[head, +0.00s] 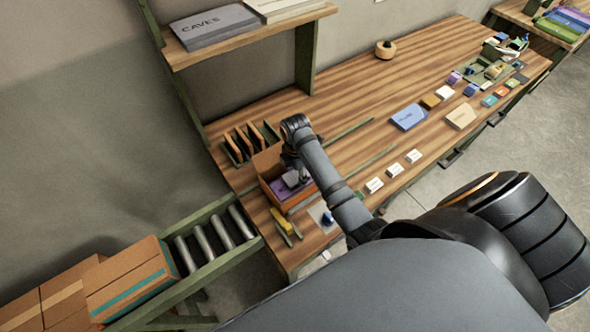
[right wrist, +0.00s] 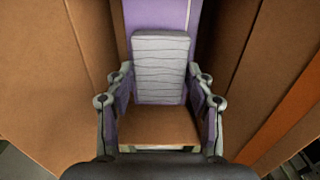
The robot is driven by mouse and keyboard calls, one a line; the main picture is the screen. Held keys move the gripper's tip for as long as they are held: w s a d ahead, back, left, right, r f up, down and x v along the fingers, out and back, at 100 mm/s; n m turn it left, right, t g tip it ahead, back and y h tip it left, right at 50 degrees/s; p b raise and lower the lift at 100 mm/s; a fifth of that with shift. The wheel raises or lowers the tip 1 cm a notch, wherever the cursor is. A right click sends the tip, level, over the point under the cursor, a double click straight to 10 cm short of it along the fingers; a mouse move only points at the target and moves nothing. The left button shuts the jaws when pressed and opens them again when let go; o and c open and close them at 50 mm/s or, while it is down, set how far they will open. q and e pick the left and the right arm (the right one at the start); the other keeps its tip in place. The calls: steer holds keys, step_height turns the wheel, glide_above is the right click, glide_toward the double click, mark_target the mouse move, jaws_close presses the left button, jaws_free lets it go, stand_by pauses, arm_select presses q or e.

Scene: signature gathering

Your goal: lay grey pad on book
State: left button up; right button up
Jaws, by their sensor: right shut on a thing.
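The grey pad (right wrist: 162,75), with dark wavy lines across it, lies between the fingertips of my right gripper (right wrist: 162,92) in the right wrist view. My right gripper (head: 296,181) is shut on it inside an open cardboard box (head: 267,164). The purple book (right wrist: 160,14) shows behind and beside the pad; in the head view it is a purple patch (head: 281,190) in the box. I cannot tell whether the pad touches the book. My arm hides part of the box in the head view. My left gripper is not in view.
The box stands at the left end of a wooden bench (head: 345,110). Dark upright dividers with orange-brown boards (head: 250,140) stand just behind it. A roller conveyor (head: 213,235) with a taped carton (head: 130,278) is at lower left. Small cards and blocks lie along the bench's right side.

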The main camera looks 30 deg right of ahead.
steer(key=shift+f, duration=0.25)
stand_by(0.4)
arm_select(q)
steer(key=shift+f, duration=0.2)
arm_select(e)
steer(key=shift+f, duration=0.45)
steer(key=o, duration=1)
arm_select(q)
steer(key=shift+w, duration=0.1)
arm_select(e)
steer(key=shift+r, duration=0.1)
